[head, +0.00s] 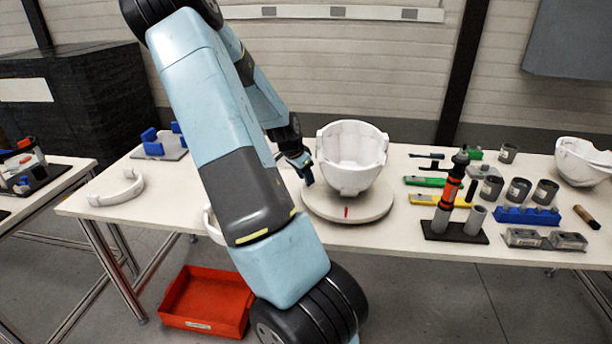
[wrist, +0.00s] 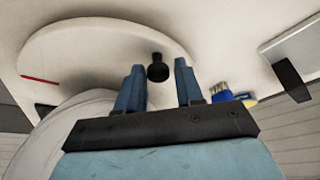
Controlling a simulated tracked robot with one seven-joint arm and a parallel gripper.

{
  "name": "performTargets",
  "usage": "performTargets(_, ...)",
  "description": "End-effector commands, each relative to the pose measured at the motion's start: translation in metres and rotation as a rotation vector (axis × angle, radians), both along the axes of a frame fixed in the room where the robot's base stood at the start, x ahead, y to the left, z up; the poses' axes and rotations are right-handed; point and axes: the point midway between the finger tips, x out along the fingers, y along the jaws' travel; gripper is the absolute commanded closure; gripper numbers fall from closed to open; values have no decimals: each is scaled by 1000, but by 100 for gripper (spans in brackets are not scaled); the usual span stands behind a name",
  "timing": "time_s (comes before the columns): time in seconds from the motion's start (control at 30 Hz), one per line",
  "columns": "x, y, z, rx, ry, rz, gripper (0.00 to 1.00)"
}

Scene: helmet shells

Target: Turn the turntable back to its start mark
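The turntable (head: 318,207) is a round pale disc on the table, and a white helmet shell (head: 352,165) stands on it, open side up. A short red line (head: 346,211) lies near the disc's front edge. In the wrist view the turntable (wrist: 85,45) fills the upper left, with the red line (wrist: 38,79) at its left edge. My gripper (head: 306,176) is at the disc's left side, beside the shell. In the wrist view my gripper (wrist: 159,64) is open, and a black knob (wrist: 157,72) shows between its fingers, with gaps on both sides. I cannot make out a separate start mark.
Right of the turntable are an orange-black tool (head: 452,190) in a stand, grey cups (head: 518,191), a blue rack (head: 527,216) and another shell (head: 583,162). A white ring part (head: 117,190) lies left. A red bin (head: 207,302) stands on the floor.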

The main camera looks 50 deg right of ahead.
Motion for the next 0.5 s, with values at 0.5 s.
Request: performTargets(0.5, -1, 1, 4, -1, 2, -2, 48)
